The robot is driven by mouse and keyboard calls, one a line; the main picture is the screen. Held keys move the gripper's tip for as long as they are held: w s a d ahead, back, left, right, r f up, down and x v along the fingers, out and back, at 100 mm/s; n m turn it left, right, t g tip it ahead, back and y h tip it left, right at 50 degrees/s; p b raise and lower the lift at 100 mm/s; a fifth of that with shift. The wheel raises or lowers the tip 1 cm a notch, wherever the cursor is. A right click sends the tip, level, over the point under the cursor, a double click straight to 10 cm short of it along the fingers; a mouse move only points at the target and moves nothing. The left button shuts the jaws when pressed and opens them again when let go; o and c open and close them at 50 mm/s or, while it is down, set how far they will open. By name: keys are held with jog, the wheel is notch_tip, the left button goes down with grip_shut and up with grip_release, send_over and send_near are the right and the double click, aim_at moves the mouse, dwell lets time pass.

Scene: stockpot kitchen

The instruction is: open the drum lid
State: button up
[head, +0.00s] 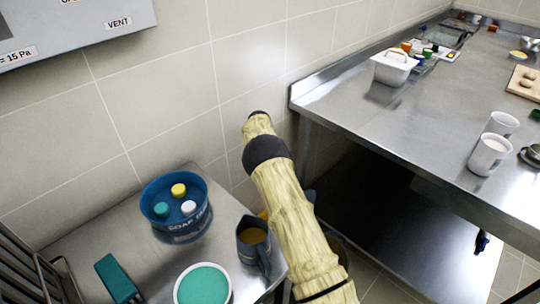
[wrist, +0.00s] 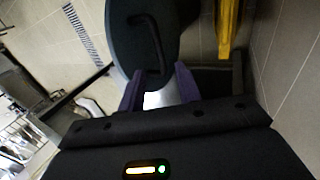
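A dark round lid (wrist: 120,48) fills the upper middle of the wrist view, and I take it to be the drum lid. A black bar handle (wrist: 152,38) runs across its face. My gripper (wrist: 159,78) has two purple fingers spread apart, one on each side of the handle's lower end in the picture. I cannot tell how far they are from the handle. A pale patch shows between the fingers. The drum body is not clearly visible. In the head view my pale-sleeved arm hides the gripper and most of the floor area behind it.
A steel side table holds a blue soap tub (head: 175,222), a grey jug (head: 254,245), a teal-topped round container (head: 203,285) and a teal block (head: 116,278). A long steel counter (head: 400,118) stands right. A yellow object (wrist: 229,28) is beside the lid. Tiled wall stands behind.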

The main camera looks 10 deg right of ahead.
jog(key=p+v, duration=0.1)
jog(key=v, duration=0.8)
jog(key=shift+a+r, duration=0.1)
dwell(0.3)
